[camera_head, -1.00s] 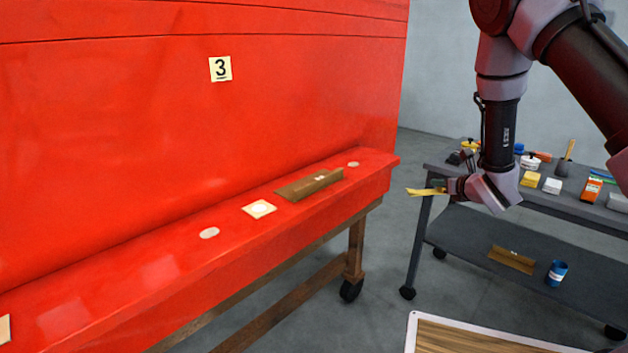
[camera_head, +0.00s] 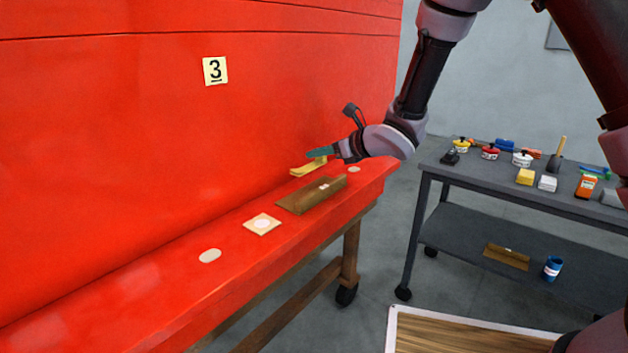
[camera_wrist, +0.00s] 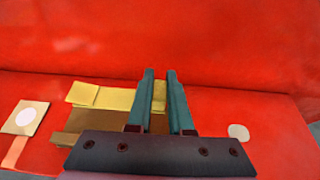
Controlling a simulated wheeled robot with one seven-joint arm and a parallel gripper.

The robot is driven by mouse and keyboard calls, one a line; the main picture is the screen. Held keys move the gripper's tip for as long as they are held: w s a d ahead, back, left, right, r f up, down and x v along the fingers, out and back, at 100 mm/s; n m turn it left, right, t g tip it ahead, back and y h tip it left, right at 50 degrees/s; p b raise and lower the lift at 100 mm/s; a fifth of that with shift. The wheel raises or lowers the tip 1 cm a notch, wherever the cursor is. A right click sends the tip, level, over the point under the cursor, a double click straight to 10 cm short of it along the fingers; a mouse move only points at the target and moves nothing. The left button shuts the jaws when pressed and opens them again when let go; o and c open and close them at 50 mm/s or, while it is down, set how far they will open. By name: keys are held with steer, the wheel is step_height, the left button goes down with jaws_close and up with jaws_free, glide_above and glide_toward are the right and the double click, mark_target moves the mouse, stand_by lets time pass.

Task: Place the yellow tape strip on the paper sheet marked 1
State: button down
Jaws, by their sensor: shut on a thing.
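The yellow tape strip (camera_head: 308,168) is between the fingers of my gripper (camera_head: 322,154), above the far end of the red ledge. In the wrist view the yellow strip (camera_wrist: 115,97) sticks out left from the teal fingers of my gripper (camera_wrist: 160,75), which are shut on it. The strip looks bent near its free end. No sheet marked 1 shows in these frames. A paper sheet marked 3 (camera_head: 215,70) is on the upright red face, left of my gripper.
The red ledge (camera_head: 130,290) carries a brown block (camera_head: 311,194), a tan square with a white disc (camera_head: 262,224) and pale round spots (camera_head: 210,256). A grey cart (camera_head: 470,178) with jars and small items stands right. A wood-topped tray (camera_head: 460,335) is at the front.

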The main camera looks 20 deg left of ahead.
mark_target(319, 184)
steer(key=shift+d+f, duration=0.1)
steer(key=shift+f, duration=3.05)
steer(key=shift+f, duration=0.1)
steer(key=c, duration=0.8)
jaws_free()
